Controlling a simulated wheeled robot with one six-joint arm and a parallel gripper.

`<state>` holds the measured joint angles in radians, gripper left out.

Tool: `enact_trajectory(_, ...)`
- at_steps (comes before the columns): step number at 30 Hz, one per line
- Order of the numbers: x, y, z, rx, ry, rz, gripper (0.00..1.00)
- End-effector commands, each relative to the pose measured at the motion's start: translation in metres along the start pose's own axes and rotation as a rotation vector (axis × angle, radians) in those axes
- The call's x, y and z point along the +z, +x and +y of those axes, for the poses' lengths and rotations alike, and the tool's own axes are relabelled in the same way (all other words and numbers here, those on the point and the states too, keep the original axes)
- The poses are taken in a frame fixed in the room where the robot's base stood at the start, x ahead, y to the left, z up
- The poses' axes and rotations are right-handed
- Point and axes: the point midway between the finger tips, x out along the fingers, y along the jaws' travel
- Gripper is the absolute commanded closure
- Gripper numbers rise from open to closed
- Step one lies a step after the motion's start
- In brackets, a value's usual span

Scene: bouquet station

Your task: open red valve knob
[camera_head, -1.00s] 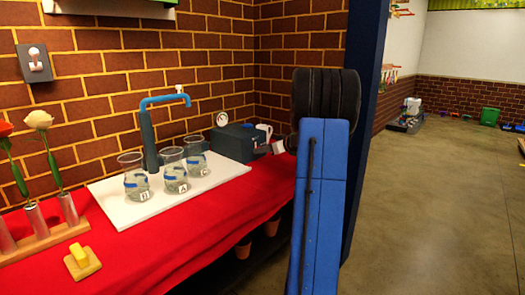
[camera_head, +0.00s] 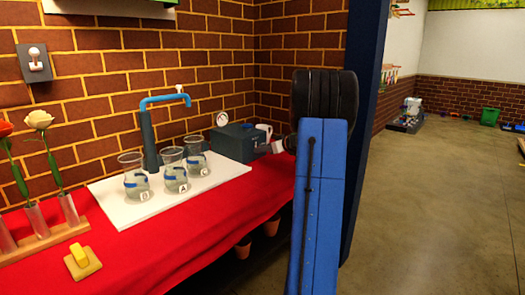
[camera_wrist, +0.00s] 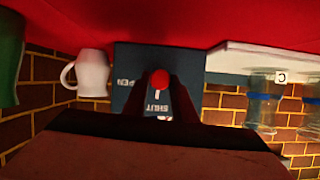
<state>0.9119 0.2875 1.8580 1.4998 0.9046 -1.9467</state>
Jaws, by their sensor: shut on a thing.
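The red valve knob (camera_wrist: 160,79) shows as a round red end on the front of a dark box (camera_wrist: 132,60) in the wrist view, which is upside down. Lettering on the box reads OPEN and SHUT, with a white mark near the knob. My gripper (camera_wrist: 160,87) is shut on the knob, one finger on each side. In the head view the box (camera_head: 232,140) stands at the back right of the red table, and my gripper (camera_head: 268,148) reaches its right side. The knob is hidden there.
A white mug (camera_head: 264,130) stands beside the box. Lettered glasses (camera_head: 176,170) stand on a white board (camera_head: 215,180) below a blue spout (camera_head: 148,130). A yellow block (camera_head: 80,255) and flowers in a wooden rack (camera_head: 50,240) are at the left. Open floor (camera_head: 440,210) lies right.

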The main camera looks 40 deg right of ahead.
Motion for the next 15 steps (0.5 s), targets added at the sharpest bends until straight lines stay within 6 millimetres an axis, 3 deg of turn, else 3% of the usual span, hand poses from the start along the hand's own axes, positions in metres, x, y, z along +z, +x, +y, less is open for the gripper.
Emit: enact_trajectory(15,0.0012,0.0002,0.006,-0.158,0.382,0.001,0.97)
